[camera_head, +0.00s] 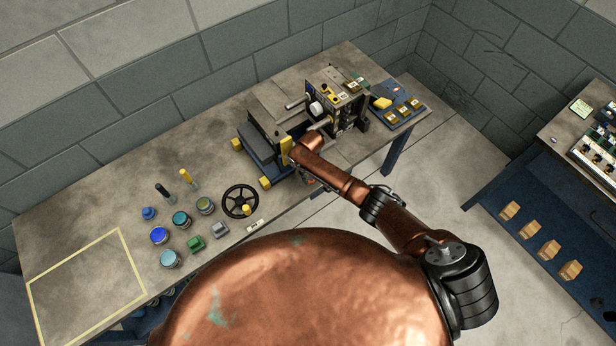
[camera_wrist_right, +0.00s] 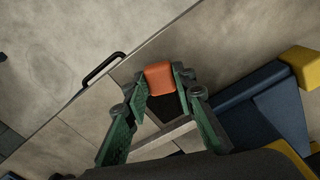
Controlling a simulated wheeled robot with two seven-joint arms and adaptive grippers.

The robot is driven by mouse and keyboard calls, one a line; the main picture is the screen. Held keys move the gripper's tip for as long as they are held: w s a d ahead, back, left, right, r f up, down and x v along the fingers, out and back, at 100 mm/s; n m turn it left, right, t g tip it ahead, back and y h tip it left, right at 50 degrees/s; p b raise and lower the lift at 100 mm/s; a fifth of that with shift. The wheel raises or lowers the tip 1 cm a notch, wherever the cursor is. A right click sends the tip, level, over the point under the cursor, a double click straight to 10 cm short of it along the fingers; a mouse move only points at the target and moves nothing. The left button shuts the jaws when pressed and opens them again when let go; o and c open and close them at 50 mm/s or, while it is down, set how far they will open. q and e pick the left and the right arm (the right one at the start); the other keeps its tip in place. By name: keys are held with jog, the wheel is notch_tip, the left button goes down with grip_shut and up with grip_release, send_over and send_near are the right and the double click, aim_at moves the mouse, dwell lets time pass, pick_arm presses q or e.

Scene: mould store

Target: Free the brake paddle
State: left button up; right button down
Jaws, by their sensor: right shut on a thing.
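An orange block-like end (camera_wrist_right: 159,77), which looks like the brake paddle, sits between the green fingertips of my right gripper (camera_wrist_right: 160,84) in the right wrist view. The fingers are shut on it from both sides. A grey bar runs below it between the fingers, and a dark gap shows beside the bar. In the head view my right arm reaches to the grey machine (camera_head: 275,105) on the bench, and the arm hides most of the gripper and the paddle. My left gripper is not in view.
The bench (camera_head: 90,195) holds a black handwheel (camera_head: 240,201), several jars and small blocks, and a yellow-outlined area (camera_head: 85,285) at left. A blue tray (camera_head: 398,113) with small parts stands right of the machine. Another table (camera_head: 570,125) is at far right.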

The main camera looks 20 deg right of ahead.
jog(key=d+n, duration=0.1)
jog(key=n, duration=0.1)
jog(key=shift+d+n+p, duration=0.1)
jog(key=shift+n+p, duration=0.2)
jog(key=shift+n, duration=0.1)
jog(key=n, duration=0.1)
jog(key=d+n, duration=0.1)
jog(key=shift+w+n, duration=0.2)
jog(key=shift+n, duration=0.2)
jog(key=n, duration=0.1)
jog(key=w+d+n, duration=0.1)
jog(key=n, duration=0.1)
jog(key=shift+d+f+b, duration=0.1)
jog(key=shift+b, duration=0.25)
jog(key=shift+w+d+n+b, duration=0.2)
jog(key=shift+w+n+b, duration=0.05)
jog(key=shift+n, duration=0.65)
jog(key=shift+w+d+n+b, duration=0.2)
jog(key=shift+n+b, duration=0.05)
jog(key=shift+n, duration=0.65)
jog(key=c, duration=1.6)
grip_release()
jog(key=shift+w+r, duration=0.1)
jog(key=shift+r, duration=0.1)
